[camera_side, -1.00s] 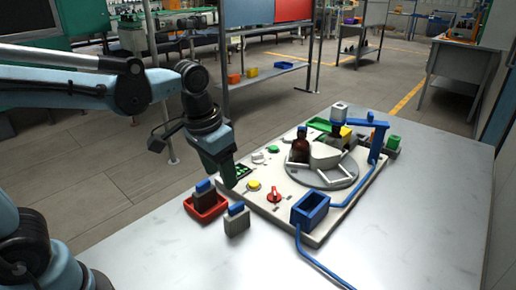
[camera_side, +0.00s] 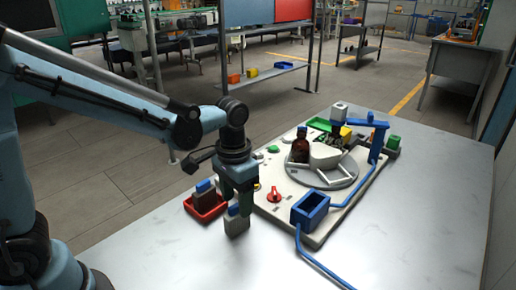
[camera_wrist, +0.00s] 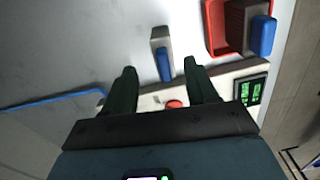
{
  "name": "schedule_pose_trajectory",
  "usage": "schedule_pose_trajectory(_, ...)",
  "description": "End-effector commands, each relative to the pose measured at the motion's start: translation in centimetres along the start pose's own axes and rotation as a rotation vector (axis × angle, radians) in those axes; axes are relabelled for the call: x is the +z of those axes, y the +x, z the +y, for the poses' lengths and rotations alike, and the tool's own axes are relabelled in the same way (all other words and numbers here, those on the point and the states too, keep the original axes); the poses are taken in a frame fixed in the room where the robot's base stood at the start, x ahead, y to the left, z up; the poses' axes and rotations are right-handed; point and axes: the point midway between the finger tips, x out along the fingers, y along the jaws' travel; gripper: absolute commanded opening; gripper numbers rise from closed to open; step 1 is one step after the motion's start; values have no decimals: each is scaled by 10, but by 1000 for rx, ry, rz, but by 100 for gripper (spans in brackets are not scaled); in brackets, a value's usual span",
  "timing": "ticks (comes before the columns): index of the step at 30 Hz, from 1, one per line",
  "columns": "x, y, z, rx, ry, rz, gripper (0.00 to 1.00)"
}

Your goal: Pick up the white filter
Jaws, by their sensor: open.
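The white filter (camera_side: 236,225), a pale grey-white block with a blue top, stands upright on the table in front of the red tray. In the wrist view, the filter (camera_wrist: 160,40) shows with its blue top between and just beyond the two fingertips. My gripper (camera_side: 239,206) points down above the filter and partly covers its top in the side view. In the wrist view, my gripper (camera_wrist: 159,68) has its dark green fingers apart, with nothing held. Whether the fingers touch the filter cannot be told.
A red tray (camera_side: 213,212) holds a dark brown block (camera_side: 203,197) with a blue top, close left of my gripper. Behind is a pale station board with a red knob (camera_side: 274,196), a blue open box (camera_side: 310,211) and a turntable with an amber bottle (camera_side: 300,149).

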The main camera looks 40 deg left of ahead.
Motion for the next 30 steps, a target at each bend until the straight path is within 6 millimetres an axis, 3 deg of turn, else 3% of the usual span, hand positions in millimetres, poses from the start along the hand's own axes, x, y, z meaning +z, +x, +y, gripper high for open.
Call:
schedule_pose_trajectory(5,-1,8,-1,0,-1,0,57)
schedule_pose_trajectory(16,-2,49,-5,0,1,1,57)
schedule_pose_trajectory(26,-2,54,-5,0,0,1,57)
schedule_pose_trajectory(30,-2,54,-5,0,0,1,39)
